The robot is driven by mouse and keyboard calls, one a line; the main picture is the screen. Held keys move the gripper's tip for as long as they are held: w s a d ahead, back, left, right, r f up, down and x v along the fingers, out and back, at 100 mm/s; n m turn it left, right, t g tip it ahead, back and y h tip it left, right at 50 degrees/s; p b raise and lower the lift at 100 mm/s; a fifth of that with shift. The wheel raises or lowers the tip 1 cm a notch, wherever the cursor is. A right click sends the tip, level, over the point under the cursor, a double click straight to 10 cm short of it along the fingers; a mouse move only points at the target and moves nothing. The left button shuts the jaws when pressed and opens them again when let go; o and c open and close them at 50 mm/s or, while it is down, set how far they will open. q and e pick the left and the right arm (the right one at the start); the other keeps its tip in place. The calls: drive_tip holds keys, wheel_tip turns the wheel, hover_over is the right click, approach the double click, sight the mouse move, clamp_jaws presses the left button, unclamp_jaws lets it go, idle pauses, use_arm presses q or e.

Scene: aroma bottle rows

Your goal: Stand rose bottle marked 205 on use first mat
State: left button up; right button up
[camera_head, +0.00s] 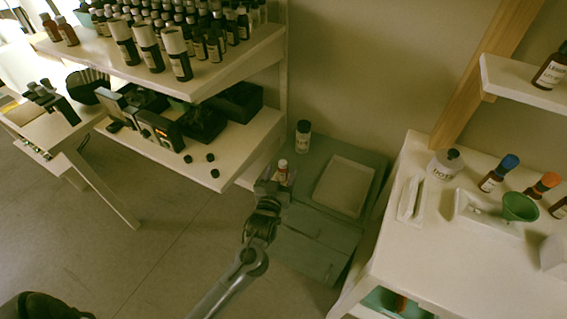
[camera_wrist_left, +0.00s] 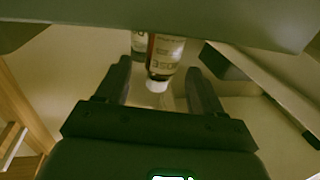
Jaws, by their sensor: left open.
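A small brown bottle with a pale cap (camera_head: 283,171) stands on the grey-green cabinet (camera_head: 362,157). In the left wrist view this bottle (camera_wrist_left: 164,55) has a label that appears to read ROSE; I cannot read its number. My left gripper (camera_head: 273,186) is at this bottle. In the left wrist view my left gripper (camera_wrist_left: 161,82) is open, with one finger on each side of the bottle and gaps showing. I cannot make out a mat marked use first.
A second bottle (camera_head: 303,136) stands behind on the cabinet, beside a shallow white tray (camera_head: 343,186). Shelves with many bottles (camera_head: 180,55) are at left. A white table (camera_head: 450,262) with a green funnel (camera_head: 520,207) and bottles is at right.

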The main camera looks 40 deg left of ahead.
use_arm(q)
drive_tip(key=s+d+f+m+g+h, duration=0.1)
drive_tip(key=s+d+g, duration=0.3)
drive_tip(key=s, duration=0.5)
drive_tip(key=s+d+f+m+g+h+p, duration=0.1)
drive_tip(key=s+d+f+m+g+h, duration=0.1)
drive_tip(key=s, duration=0.8)
drive_tip(key=s+d+f+m+g+h+p, duration=0.1)
drive_tip(key=s+d+f+m+g+h, duration=0.1)
drive_tip(key=s+d+m+g+h, duration=0.2)
drive_tip(key=s+d+g, duration=0.2)
drive_tip(key=s+d, duration=0.2)
drive_tip(key=s, duration=0.2)
drive_tip(key=shift+d+f+g+h, duration=0.2)
drive_tip(key=shift+f+g+h, duration=0.05)
drive_tip(key=shift+g+h, duration=0.15)
wheel_tip(320, 180, up, 54)
drive_tip(key=p, duration=5.4)
